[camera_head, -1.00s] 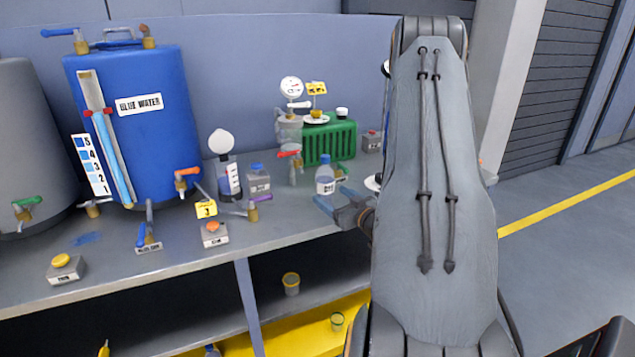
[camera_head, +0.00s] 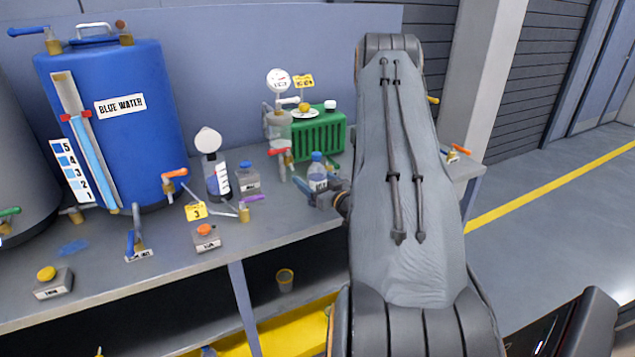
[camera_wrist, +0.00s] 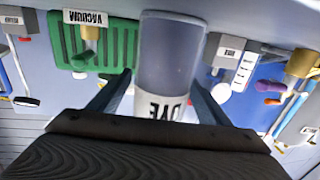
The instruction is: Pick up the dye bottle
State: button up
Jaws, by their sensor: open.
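The dye bottle (camera_head: 317,171) is a small clear bottle with a blue cap and white label, upright on the grey bench. In the wrist view the bottle (camera_wrist: 172,50) shows upside down, its label reading DYE. My gripper (camera_head: 316,186) is open at the bottle, low on its near side. In the wrist view my gripper (camera_wrist: 160,80) has one finger on each side of the bottle, with a visible gap on each side. The bottle's lower part is partly hidden by my gripper in the head view.
A green vacuum unit (camera_head: 316,135) stands just behind the bottle. A blue water tank (camera_head: 130,130) is farther left. A small grey box with an orange button (camera_head: 206,239) sits near the front edge.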

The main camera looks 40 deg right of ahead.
jog(key=shift+w, duration=0.4)
jog(key=c, duration=1.5)
jog(key=shift+r, duration=0.15)
jog(key=shift+r+b, duration=1.15)
jog(key=shift+r, duration=3.75)
